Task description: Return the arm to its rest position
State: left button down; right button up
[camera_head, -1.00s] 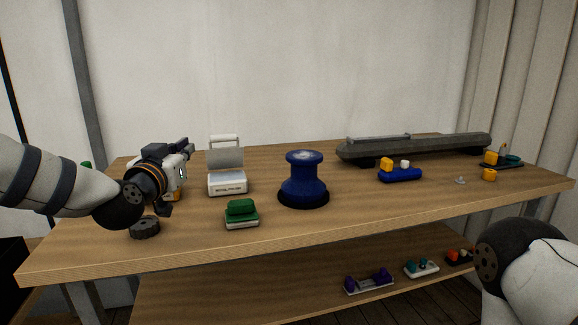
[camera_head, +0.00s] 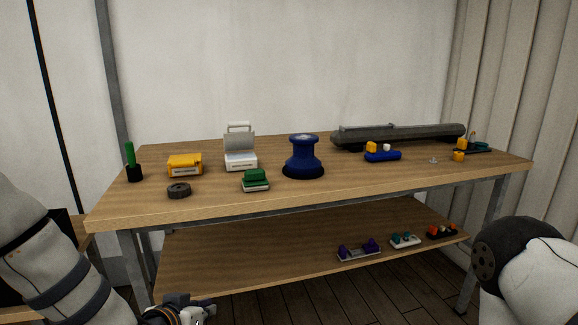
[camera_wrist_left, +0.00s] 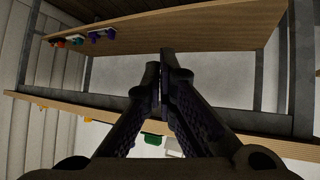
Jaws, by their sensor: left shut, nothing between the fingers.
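My left arm comes in from the left and hangs down in front of the workbench (camera_head: 330,198). My left gripper (camera_head: 186,299) is at the bottom edge of the head view, below the tabletop and partly cut off. In the left wrist view its dark fingers (camera_wrist_left: 162,72) meet at their tips, shut with nothing between them. My right arm shows only as a rounded link at the lower right; its gripper is out of view.
On the tabletop stand a yellow box (camera_head: 185,165), a dark disc (camera_head: 179,190), a white device (camera_head: 240,155), a green block (camera_head: 256,180), a blue winch (camera_head: 303,157) and a long grey spar (camera_head: 400,136). The lower shelf (camera_head: 240,265) holds several small parts at its right.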

pick_arm(q)
jog(key=s+a+f+g+y, duration=0.1)
jog(key=s+f+g, duration=0.2)
jog(key=s+f, duration=0.55)
jog(key=s+f+g, duration=0.3)
jog(key=s+f, duration=0.2)
jog(key=s, duration=0.6)
jog(key=s+a+g, duration=0.2)
jog(key=s, duration=0.7)
jog(key=s+a+f+n+g+y, duration=0.1)
jog(key=s+a+g, duration=0.1)
jog(key=s, duration=0.7)
jog(key=shift+s+a+f+n+g+y, duration=0.2)
jog(key=shift+s+a+n+g+y, duration=0.15)
jog(key=shift+g, duration=0.35)
jog(key=c, duration=2.3)
grip_release()
